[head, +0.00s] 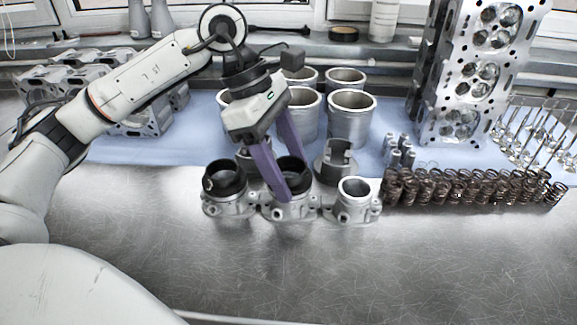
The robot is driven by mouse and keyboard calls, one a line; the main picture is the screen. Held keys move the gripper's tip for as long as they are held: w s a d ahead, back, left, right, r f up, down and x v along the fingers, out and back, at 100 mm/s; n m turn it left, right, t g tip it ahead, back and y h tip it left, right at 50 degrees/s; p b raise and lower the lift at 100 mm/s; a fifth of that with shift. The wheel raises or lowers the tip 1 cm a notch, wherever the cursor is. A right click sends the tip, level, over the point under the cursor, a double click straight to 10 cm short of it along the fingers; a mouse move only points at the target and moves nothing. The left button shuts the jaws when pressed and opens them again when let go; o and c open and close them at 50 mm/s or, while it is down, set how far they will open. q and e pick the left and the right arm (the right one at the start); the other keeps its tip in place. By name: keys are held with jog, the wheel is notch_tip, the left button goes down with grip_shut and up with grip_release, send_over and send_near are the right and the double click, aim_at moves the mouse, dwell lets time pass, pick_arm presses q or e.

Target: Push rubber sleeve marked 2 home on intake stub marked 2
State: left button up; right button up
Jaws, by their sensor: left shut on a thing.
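Three metal intake stubs stand in a row on the steel bench: a left one (229,208), a middle one (287,212) and a right one (353,212). A black rubber sleeve (224,183) sits on the left stub. Another black rubber sleeve (301,176) is around the top of the middle stub. The right stub's mouth is bare. My left gripper (292,178) reaches down from above, its purple fingers shut on the middle sleeve, one finger in front of it. I cannot read any number, nor tell how far down the sleeve sits. My right gripper is not in view.
Grey parts, one notched (336,163), stand close behind the stubs. Several cylinder liners (350,120) stand on a blue mat (200,145). Rows of valve springs (470,188) and an upright cylinder head (470,80) are at right. The front bench (400,270) is clear.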

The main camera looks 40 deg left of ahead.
pick_arm(q)
jog(key=shift+f+b, duration=0.55)
jog(key=shift+f, duration=0.2)
dwell(0.3)
jog(key=o, duration=1.1)
jog(key=shift+r, duration=0.1)
notch_tip(320, 180, up, 8)
jog(key=p, duration=0.5)
jog(key=shift+f+p, duration=0.25)
jog(key=shift+p, duration=0.15)
